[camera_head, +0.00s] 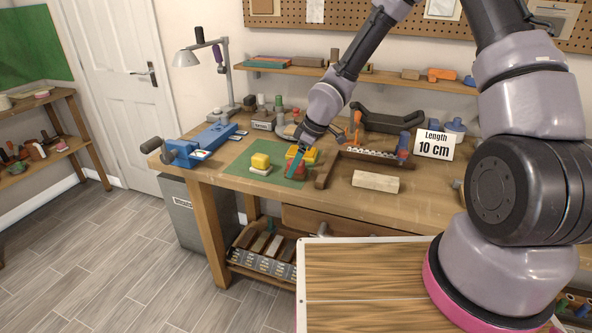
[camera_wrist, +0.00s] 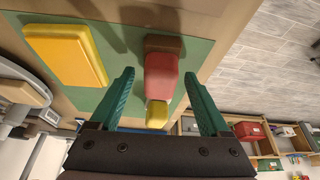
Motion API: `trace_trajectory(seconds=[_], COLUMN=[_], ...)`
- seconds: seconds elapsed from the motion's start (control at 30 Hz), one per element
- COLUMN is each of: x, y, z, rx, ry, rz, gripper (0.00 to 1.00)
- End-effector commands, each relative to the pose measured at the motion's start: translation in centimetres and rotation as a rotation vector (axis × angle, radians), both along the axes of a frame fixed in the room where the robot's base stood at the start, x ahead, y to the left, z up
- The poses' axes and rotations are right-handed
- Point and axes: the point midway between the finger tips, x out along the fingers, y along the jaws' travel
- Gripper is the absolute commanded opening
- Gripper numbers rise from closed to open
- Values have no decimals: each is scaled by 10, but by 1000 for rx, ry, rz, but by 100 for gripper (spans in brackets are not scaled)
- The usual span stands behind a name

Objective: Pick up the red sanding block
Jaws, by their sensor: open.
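The red sanding block (camera_head: 300,171) is on the green mat (camera_head: 238,171) on the workbench, partly hidden behind my gripper. In the wrist view the red block (camera_wrist: 160,77) shows in the gap between my two green fingers, with a brown part at its far end. My gripper (camera_wrist: 160,76) is open, one finger on each side of the block, with space visible beside it. In the head view my gripper (camera_head: 295,161) points down at the block. Whether the fingers are level with the block is hard to tell.
A yellow block (camera_head: 260,161) on a pale base lies left of my gripper. Another yellow piece (camera_head: 310,154) lies close behind it. A wooden tray (camera_head: 366,166) stands to the right, with a wood block (camera_head: 376,181) in front. A blue vise (camera_head: 205,142) is at left.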

Motion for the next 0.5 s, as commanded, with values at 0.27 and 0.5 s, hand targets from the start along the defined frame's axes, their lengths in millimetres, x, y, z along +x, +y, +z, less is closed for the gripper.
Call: trace_trajectory(seconds=[0.27, 0.5], x=[0, 0], y=[0, 0], z=[0, 1], rx=[0, 0], ry=[0, 0], rz=[0, 0], gripper=[23, 0])
